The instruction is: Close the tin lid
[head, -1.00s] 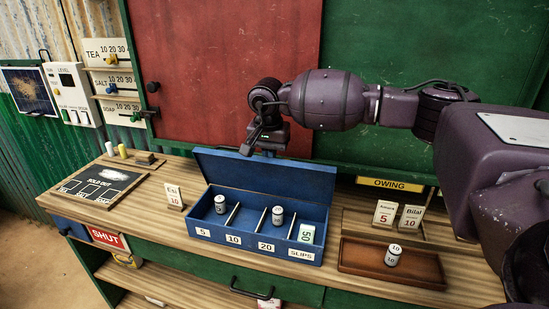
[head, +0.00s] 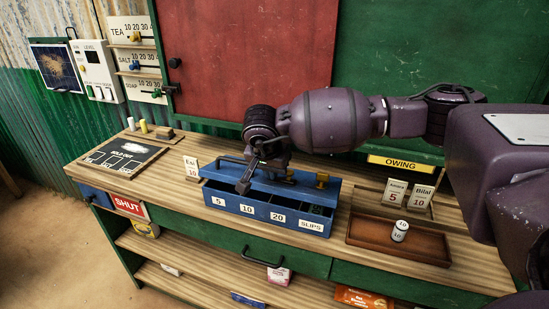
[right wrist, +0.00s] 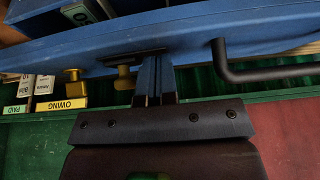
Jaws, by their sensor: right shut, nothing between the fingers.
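The blue tin (head: 265,212) stands on the counter with labels 5, 10, 20 and SLIPS on its front. The lid bears a black handle and brass fittings. My right gripper (head: 248,178) is shut and empty, above the left part of the lid. In the right wrist view its fingertips (right wrist: 155,75) are at the blue lid, seemingly touching it, between a brass fitting (right wrist: 124,80) and the black handle (right wrist: 250,72). My left gripper is out of view.
A brown tray (head: 390,237) with a white cylinder (head: 400,231) stands to the right. Name cards (head: 407,195) stand behind it, and an Esi card (head: 191,167) stands left of the tin. A sold-out board (head: 122,156) lies at the counter's left.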

